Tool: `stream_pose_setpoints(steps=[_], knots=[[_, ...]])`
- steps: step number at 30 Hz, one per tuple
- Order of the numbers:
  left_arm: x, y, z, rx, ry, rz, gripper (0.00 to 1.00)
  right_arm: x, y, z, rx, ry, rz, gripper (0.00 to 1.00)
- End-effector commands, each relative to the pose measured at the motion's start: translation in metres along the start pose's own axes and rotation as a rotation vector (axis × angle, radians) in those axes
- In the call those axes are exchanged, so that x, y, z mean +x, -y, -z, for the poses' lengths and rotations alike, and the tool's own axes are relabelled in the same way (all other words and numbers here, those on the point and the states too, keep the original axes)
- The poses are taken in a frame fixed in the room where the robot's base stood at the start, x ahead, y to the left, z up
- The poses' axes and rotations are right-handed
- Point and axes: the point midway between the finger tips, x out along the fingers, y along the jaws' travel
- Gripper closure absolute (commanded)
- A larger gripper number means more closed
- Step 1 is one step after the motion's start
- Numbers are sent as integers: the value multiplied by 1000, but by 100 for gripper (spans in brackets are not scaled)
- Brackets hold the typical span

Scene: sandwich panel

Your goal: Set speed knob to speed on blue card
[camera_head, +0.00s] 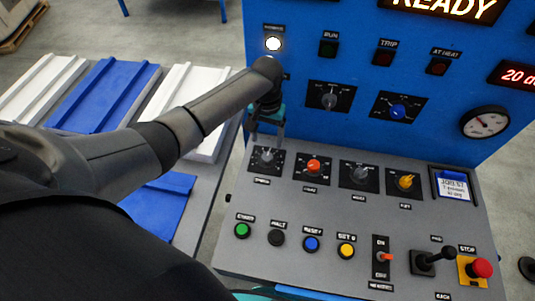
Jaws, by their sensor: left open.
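My left gripper (266,136) is open and points down just above the leftmost grey knob (267,155) on the sloped console. I cannot tell whether its fingers touch the knob. The small label under that knob is too blurred to read surely. An orange knob (313,165), another grey knob (359,174) and a yellow knob (405,181) follow in the same row. The blue-framed card (454,186) is at the right end of that row. It reads something like "JOB 57", with finer lines that are too small to read. My right gripper is out of view.
Coloured buttons (311,243), a toggle switch, a black lever (430,261) and a red stop button (480,267) line the front of the console. The blue upright panel holds a grey knob (329,100), a blue knob (397,111), a gauge (485,123) and a "READY" display (443,8).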

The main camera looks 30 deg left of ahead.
Motion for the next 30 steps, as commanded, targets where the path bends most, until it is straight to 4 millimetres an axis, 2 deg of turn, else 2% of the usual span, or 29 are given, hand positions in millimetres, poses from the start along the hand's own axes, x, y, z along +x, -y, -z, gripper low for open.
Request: stream_pose_setpoints(steps=[1, 6, 12, 17, 25, 30], knots=[[15, 0, -1, -1, 3, 0, 24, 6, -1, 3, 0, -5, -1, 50], [49, 0, 0, 0, 2, 0, 24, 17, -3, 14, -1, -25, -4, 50], [74, 0, 0, 0, 0, 0, 24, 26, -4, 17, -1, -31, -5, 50], [81, 0, 1, 1, -2, 0, 24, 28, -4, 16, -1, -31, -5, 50], [81, 0, 0, 1, -2, 0, 26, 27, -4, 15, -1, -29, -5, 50], [81, 0, 0, 1, -2, 0, 45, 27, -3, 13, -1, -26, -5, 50]])
